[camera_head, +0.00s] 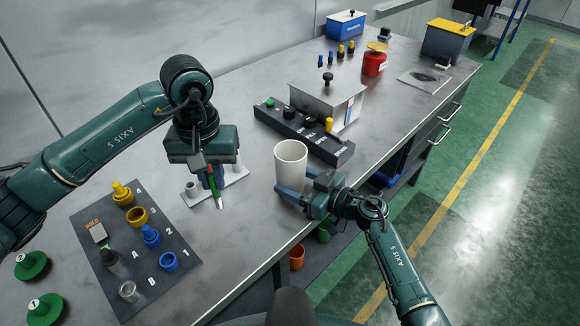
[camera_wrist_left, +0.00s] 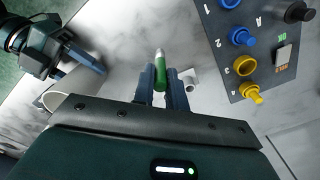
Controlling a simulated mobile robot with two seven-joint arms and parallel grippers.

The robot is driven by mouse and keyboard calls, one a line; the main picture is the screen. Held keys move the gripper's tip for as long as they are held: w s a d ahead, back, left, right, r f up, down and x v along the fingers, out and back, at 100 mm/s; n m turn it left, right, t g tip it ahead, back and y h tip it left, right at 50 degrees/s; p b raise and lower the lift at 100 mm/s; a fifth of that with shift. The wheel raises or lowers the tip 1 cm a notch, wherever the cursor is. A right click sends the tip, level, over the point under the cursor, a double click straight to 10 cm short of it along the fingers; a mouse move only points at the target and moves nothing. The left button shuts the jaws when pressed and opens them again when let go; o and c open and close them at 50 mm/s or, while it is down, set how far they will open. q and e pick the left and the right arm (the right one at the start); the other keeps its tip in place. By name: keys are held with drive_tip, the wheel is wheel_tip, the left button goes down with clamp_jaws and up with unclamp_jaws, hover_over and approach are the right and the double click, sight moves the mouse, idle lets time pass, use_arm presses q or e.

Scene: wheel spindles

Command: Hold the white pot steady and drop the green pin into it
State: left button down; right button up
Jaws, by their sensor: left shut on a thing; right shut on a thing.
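The white pot (camera_head: 291,160) is upright with its open top facing up, near the table's front edge. My right gripper (camera_head: 285,188) is shut on its lower part from the right; one finger is partly hidden. I cannot tell whether the pot's base touches the table. My left gripper (camera_head: 214,186) is shut on the green pin (camera_head: 217,194), which points down with a pale tip, left of the pot and apart from it. In the left wrist view the green pin (camera_wrist_left: 161,76) sits between the fingers, and part of the pot's rim (camera_wrist_left: 55,100) shows at left.
A dark board (camera_head: 175,262) with yellow and blue parts lies at the left. A black button strip (camera_head: 318,143) and a grey box (camera_head: 328,100) stand behind the pot.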

use_arm(q)
drive_tip(key=w+d+r, duration=0.9)
drive_tip(key=w+d, duration=0.1)
drive_tip(key=d, duration=0.2)
drive_tip(key=shift+w+d+f, duration=0.1)
drive_tip(key=shift+d+f, duration=0.05)
drive_tip(key=shift+f, duration=1.25)
drive_tip(key=shift+d+f, duration=0.1)
drive_tip(key=shift+f, duration=1.25)
drive_tip(key=c, duration=1.3)
unclamp_jaws()
drive_tip(key=shift+c, duration=0.2)
wheel_tip(320, 180, up, 12)
